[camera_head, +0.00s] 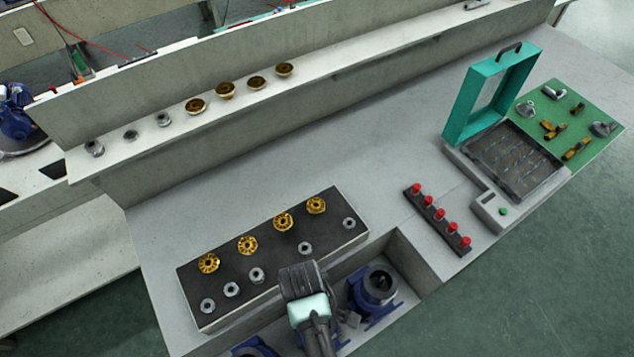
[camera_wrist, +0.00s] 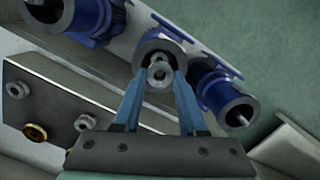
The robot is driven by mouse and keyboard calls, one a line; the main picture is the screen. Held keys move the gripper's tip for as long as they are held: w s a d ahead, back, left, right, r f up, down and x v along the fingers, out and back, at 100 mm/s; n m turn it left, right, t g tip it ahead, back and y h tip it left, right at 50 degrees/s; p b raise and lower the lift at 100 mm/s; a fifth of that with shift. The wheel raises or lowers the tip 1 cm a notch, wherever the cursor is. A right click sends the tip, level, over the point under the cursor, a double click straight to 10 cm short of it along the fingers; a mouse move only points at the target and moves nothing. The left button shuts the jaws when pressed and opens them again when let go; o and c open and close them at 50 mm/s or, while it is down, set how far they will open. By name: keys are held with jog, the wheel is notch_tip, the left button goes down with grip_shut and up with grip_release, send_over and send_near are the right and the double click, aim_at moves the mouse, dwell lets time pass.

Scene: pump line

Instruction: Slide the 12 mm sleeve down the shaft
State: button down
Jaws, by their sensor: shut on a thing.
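In the wrist view a small grey metal sleeve (camera_wrist: 158,84) sits between the tips of my gripper (camera_wrist: 157,73), whose two blue fingers are closed on it. The round opening of a blue pump (camera_wrist: 158,46) lies directly behind the sleeve. The sleeve overlaps the pump's middle, so the shaft there is hidden or too small to make out. I cannot tell whether the sleeve is around the shaft or above it. In the head view my gripper (camera_head: 308,303) is over the recess at the bench front and its body hides the sleeve and this pump.
Another pump (camera_head: 378,284) stands right of my gripper, one (camera_head: 254,348) at lower left. A dark block (camera_head: 190,283) left of the recess holds gold impellers and several sleeves. A red-knobbed strip (camera_head: 438,217), teal-framed press (camera_head: 462,110) and green mat (camera_head: 552,104) are farther right.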

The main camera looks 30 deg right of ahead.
jog(key=shift+f, duration=0.35)
dwell(0.3)
jog(key=shift+c, duration=1.9)
grip_release()
notch_tip(320, 180, up, 13)
jog(key=w, duration=0.1)
jog(key=shift+w+a, duration=0.2)
jog(key=shift+a, duration=0.2)
